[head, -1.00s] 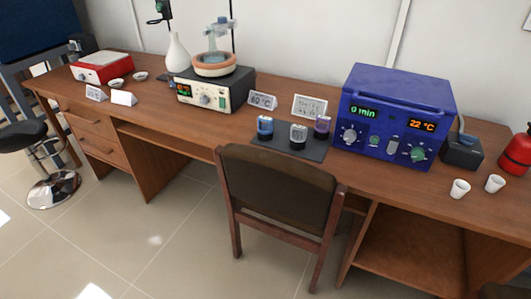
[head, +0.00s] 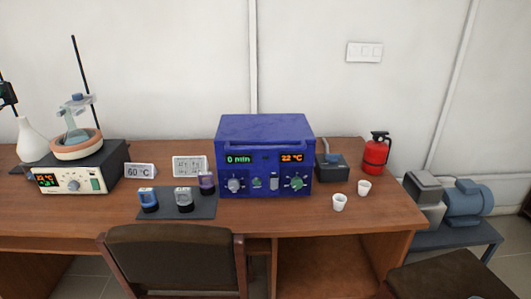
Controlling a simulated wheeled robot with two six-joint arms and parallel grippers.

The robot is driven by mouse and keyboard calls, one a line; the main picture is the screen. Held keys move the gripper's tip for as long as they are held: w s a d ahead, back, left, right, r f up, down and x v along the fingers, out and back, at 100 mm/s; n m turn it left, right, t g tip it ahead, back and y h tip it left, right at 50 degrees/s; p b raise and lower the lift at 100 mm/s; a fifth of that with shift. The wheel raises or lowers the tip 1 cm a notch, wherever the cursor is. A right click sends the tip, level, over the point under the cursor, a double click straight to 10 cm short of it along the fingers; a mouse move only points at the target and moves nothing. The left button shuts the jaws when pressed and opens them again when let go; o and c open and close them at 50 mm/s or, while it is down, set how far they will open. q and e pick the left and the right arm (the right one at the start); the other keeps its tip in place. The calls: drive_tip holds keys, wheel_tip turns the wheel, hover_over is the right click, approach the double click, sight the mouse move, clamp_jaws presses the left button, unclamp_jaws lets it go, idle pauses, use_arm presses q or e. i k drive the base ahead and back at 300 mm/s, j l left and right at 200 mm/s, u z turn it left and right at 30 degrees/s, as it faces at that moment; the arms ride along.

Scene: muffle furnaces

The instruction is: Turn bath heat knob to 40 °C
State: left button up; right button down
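A blue box-shaped unit (head: 266,155) with a lid stands on the wooden table in the head view. Its left display reads 0 min and its right display (head: 292,158) reads 22 °C. Below the right display is a green-centred knob (head: 296,183); a grey knob (head: 235,185) sits below the left display. A small green button and a switch lie between them. The knob markings are too small to read. Neither of my grippers is in view.
A hotplate unit (head: 85,170) carries a round bath with a flask at left. A 60 °C card (head: 140,171) and a mat (head: 205,207) with several small jars stand between. White cups (head: 339,202) and a red extinguisher (head: 376,154) are at right. A chair (head: 172,258) stands in front.

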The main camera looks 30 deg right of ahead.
sight(296, 181)
drive_tip(key=z, duration=1.3)
drive_tip(key=j+z, duration=0.3)
drive_tip(key=z, duration=0.35)
drive_tip(key=k+j, duration=0.05)
